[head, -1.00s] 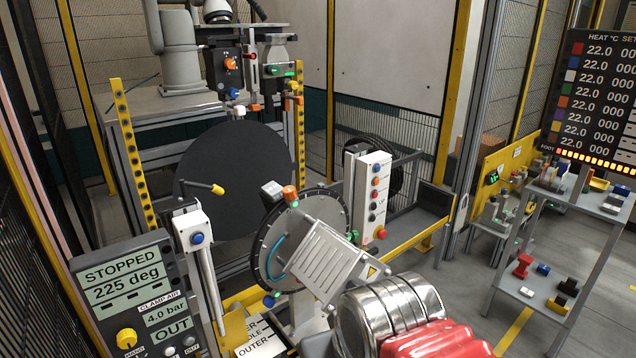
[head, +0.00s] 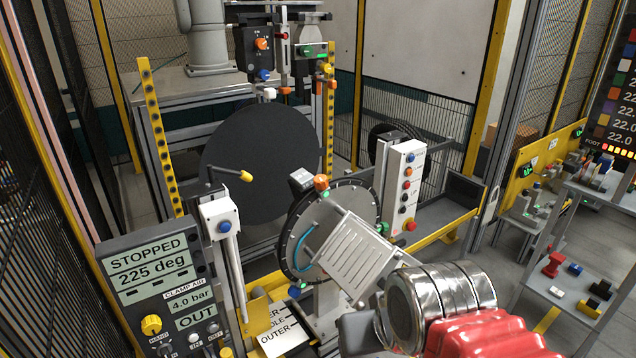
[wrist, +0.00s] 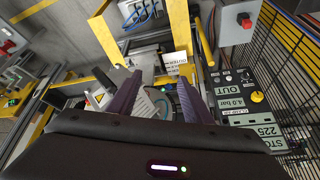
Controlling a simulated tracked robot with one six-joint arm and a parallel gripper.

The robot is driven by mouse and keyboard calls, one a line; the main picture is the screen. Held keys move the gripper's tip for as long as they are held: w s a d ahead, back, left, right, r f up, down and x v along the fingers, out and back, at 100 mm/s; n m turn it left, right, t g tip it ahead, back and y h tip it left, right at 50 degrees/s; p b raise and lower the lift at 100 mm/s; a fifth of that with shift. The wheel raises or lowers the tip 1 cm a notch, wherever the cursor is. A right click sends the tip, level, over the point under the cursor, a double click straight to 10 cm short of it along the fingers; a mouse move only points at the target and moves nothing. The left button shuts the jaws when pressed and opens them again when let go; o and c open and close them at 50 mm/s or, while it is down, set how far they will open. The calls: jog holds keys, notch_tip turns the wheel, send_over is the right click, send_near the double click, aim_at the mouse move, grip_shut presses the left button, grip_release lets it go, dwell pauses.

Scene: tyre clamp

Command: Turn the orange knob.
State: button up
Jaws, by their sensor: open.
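Several orange parts show in the head view, and I cannot tell for sure which one the task means. An orange knob (head: 321,183) sits on the top rim of the round grey dial disc (head: 318,225). Another orange knob (head: 262,43) is on the black unit high at the back. A small orange button (head: 408,171) is on the white upright panel (head: 393,215). My gripper (wrist: 158,98) is open in the wrist view, its two dark fingers apart with nothing held. A ribbed metal plate and a cyan hose show beyond them. No orange knob is clear there.
The display panel (head: 160,285) reads STOPPED, 225 deg, 4.0 bar, OUT and has a yellow knob (head: 151,325). A large black disc (head: 260,165) is behind. Shelves (head: 575,265) stand at right.

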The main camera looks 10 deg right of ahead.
jog(key=w+a+f+m+g+y, duration=0.1)
jog(key=w+a+m+y, duration=0.2)
jog(key=a+m+y, duration=0.3)
jog(key=m+t, duration=1.2)
jog(key=m, duration=1)
send_near(325, 184)
jog(key=s+d, duration=0.1)
jog(key=s, duration=0.1)
jog(key=shift+w+d+f+y, duration=0.15)
jog(key=shift+y, duration=0.25)
jog(key=x, duration=1.3)
jog(key=shift+w+a, duration=0.25)
jog(key=shift+w, duration=0.1)
